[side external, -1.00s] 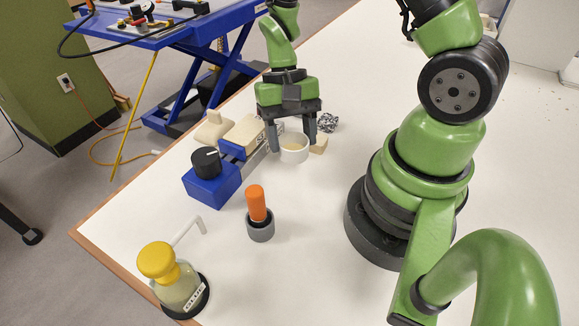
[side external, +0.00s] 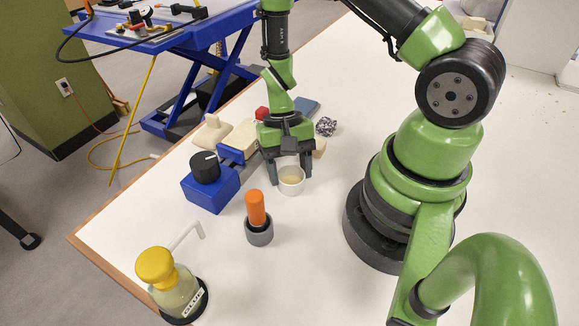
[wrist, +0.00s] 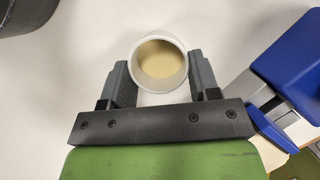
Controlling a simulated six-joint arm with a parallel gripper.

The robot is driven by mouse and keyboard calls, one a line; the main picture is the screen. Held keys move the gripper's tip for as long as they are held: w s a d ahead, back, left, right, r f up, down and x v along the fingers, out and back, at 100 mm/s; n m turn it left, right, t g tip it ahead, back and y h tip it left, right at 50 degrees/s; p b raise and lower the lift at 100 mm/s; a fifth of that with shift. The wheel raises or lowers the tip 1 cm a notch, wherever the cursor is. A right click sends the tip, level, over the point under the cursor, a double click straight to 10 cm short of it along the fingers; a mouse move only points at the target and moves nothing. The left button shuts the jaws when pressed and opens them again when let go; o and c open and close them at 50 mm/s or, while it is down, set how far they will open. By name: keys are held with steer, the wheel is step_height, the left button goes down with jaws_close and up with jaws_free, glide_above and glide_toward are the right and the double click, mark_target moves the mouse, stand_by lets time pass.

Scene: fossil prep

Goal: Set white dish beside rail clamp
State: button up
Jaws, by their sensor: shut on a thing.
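The white dish (side external: 291,187) is a small round cup with a beige inside. My gripper (side external: 290,178) is shut on it, with one finger on each side. In the wrist view the dish (wrist: 158,62) sits between the two fingers (wrist: 160,75). I cannot tell whether its base touches the table. The rail clamp (side external: 208,186), blue with a black knob and a metal rail, stands to the left of the dish with a gap between them. Its blue body (wrist: 291,62) shows at the right of the wrist view. My gripper hides part of its rail.
An orange-handled tool stands in a grey holder (side external: 259,233) in front of the dish. A yellow-capped glue bottle (side external: 178,290) stands near the front edge. Beige blocks (side external: 241,139), a red item (side external: 262,113) and a dark rock (side external: 326,126) lie behind.

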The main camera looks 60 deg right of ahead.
steer(key=o, duration=0.9)
steer(key=v, duration=1.2)
steer(key=s+a+r+n+t, duration=0.2)
steer(key=s+r+t, duration=0.3)
steer(key=r, duration=0.4)
steer(key=s+a+r+n+t+h, duration=0.1)
steer(key=s+a+r+n+t, duration=0.2)
steer(key=r, duration=0.7)
steer(key=shift+s+a+t, duration=0.9)
steer(key=shift+a+t, duration=0.05)
steer(key=shift+t, duration=0.25)
